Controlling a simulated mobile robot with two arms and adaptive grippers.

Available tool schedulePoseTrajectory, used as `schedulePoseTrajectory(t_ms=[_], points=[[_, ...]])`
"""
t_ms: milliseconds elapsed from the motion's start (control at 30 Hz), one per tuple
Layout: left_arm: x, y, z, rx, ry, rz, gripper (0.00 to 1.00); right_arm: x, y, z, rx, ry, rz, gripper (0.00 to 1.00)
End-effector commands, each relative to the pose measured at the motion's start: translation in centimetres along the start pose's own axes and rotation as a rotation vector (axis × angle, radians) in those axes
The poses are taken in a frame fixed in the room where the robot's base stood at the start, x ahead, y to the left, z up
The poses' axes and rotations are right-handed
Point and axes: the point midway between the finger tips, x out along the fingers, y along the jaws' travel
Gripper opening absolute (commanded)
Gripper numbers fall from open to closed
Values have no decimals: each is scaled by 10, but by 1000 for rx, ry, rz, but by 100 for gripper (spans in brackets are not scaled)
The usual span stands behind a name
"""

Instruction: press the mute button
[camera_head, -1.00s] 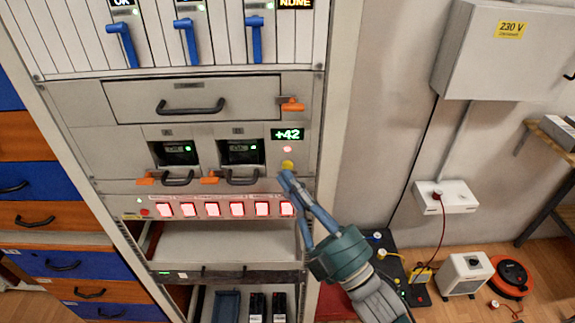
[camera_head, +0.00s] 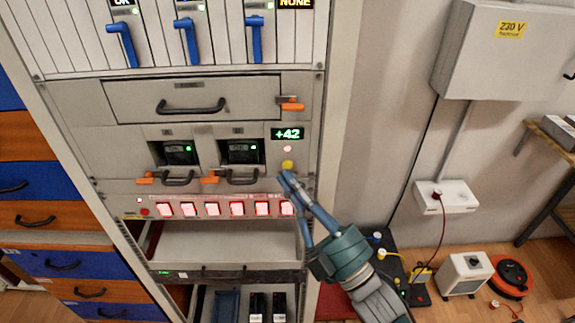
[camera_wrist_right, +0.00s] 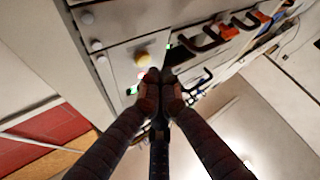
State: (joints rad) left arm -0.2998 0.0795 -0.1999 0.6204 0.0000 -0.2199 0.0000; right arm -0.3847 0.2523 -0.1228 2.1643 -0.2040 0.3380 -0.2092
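A round yellow button (camera_head: 287,165) sits on the rack panel, below a small lit pinkish lamp (camera_head: 288,149) and a green "+42" display (camera_head: 287,134). No label naming the mute button can be read. My right gripper (camera_head: 286,181) is shut and empty, its fingertips just below the yellow button in the head view. In the right wrist view the closed fingertips (camera_wrist_right: 157,80) are close beside the yellow button (camera_wrist_right: 143,57), with a gap in the picture. Whether they touch the panel I cannot tell. My left gripper is not in view.
A row of red-lit square buttons (camera_head: 236,209) runs just below the fingertips. Two modules with handles and orange latches (camera_head: 209,180) are to the left. A drawer handle (camera_head: 190,106) and another orange latch (camera_head: 291,105) are above. An open shelf (camera_head: 228,240) lies below.

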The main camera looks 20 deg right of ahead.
Motion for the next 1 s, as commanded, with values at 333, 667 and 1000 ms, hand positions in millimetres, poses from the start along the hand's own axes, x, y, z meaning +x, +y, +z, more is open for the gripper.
schedulePoseTrajectory(t_ms=[333, 667, 1000], points=[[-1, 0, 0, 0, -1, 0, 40, 2, 1, 1, -1, 1, 0, 0], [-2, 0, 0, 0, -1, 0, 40, 6, 2, 6, 0, 0, 0, 0], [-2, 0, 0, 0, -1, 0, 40, 7, 3, 6, 0, 0, 0, 0]])
